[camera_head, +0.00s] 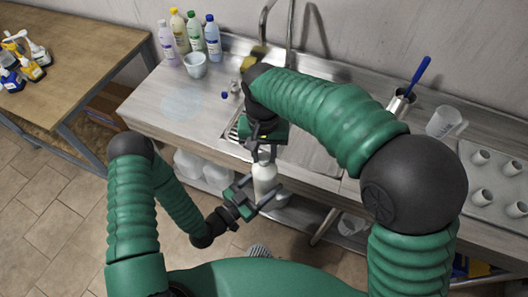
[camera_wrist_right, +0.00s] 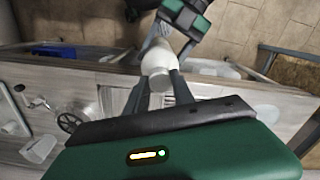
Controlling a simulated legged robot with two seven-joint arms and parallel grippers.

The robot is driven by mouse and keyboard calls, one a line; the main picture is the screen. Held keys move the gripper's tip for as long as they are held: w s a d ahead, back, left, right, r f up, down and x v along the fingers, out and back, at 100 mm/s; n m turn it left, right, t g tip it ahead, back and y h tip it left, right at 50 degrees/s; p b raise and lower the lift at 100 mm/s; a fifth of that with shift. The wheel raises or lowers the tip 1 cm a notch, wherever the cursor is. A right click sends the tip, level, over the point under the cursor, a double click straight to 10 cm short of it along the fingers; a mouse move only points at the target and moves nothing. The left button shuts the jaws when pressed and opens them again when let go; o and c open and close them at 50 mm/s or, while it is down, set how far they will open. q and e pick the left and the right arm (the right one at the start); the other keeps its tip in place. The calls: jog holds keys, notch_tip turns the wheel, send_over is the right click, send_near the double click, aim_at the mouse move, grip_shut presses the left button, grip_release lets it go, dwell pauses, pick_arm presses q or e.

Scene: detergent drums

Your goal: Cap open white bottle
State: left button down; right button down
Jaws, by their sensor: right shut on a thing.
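The white bottle (camera_head: 265,178) stands upright in front of the sink counter's front edge, held in the air. My left gripper (camera_head: 262,192) comes from the lower left with its fingers around the bottle's body. My right gripper (camera_head: 264,155) points down at the bottle's top. In the right wrist view its fingers (camera_wrist_right: 153,82) close on a small white piece, seemingly the cap (camera_wrist_right: 160,83), right at the top of the bottle (camera_wrist_right: 158,55). I cannot tell whether the cap is seated. The bottle's mouth is hidden.
A blue cap (camera_head: 224,95) lies near the sink. A clear jug (camera_head: 445,122) and a tray of cups (camera_head: 499,170) stand at the right.

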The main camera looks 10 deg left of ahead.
jog(key=c, duration=1.4)
grip_release()
jog(key=shift+w+a+r, duration=0.1)
jog(key=shift+w+a, duration=0.05)
jog(key=o, duration=0.3)
jog(key=shift+r, duration=2.2)
